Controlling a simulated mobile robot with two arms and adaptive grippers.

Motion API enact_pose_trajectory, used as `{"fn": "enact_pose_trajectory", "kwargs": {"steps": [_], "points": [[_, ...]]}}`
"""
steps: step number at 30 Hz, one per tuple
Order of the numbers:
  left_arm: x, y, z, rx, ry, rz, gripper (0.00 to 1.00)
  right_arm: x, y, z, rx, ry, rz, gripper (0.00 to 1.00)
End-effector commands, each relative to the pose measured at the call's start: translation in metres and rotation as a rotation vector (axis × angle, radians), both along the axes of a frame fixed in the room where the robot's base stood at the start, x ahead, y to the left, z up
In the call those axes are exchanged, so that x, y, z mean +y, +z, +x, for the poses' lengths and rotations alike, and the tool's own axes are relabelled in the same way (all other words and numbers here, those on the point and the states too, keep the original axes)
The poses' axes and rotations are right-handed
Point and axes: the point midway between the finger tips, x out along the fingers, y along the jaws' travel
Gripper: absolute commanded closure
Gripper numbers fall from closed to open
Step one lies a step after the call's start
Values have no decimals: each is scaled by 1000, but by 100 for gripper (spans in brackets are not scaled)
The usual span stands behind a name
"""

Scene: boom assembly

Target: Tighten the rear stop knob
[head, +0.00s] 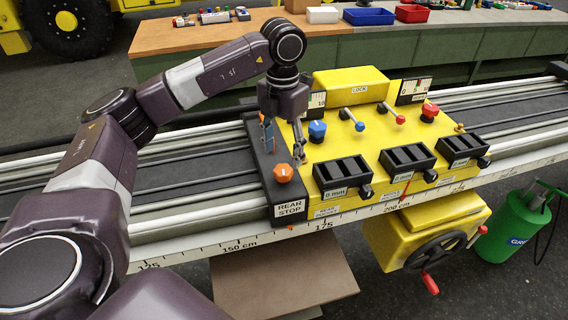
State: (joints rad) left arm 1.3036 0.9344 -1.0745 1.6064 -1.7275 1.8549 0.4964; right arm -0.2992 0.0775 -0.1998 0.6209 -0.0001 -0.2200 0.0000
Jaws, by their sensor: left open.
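The rear stop (290,208) is a black block across the rail, with a white "REAR STOP" label at its front end. Its knob (283,173) is orange and sits on top of the block near that end. My left gripper (284,156) points down with its fingers open, just above and behind the knob in the head view. The knob shows below the fingertips, and no contact between them is clear. My right gripper is not in view.
The yellow carriage (330,150) stands right beside the stop, with a blue knob (317,130), levers, a red knob (429,111) and black counter boxes. A scale rail (240,245) runs along the front. A green canister (512,228) stands on the floor at right.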

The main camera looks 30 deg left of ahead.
Motion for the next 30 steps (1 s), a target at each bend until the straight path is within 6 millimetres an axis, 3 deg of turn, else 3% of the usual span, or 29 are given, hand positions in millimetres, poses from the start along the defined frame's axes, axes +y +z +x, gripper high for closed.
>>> {"fn": "enact_pose_trajectory", "kwargs": {"steps": [9, 20, 30], "points": [[-1, -46, -1, 3, -1, -3, 46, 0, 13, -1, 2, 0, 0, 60], [-1, -55, 0, -1, -2, -3, 46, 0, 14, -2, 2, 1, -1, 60], [-1, -54, 0, -1, -2, -3, 81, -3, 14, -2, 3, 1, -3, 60]]}}
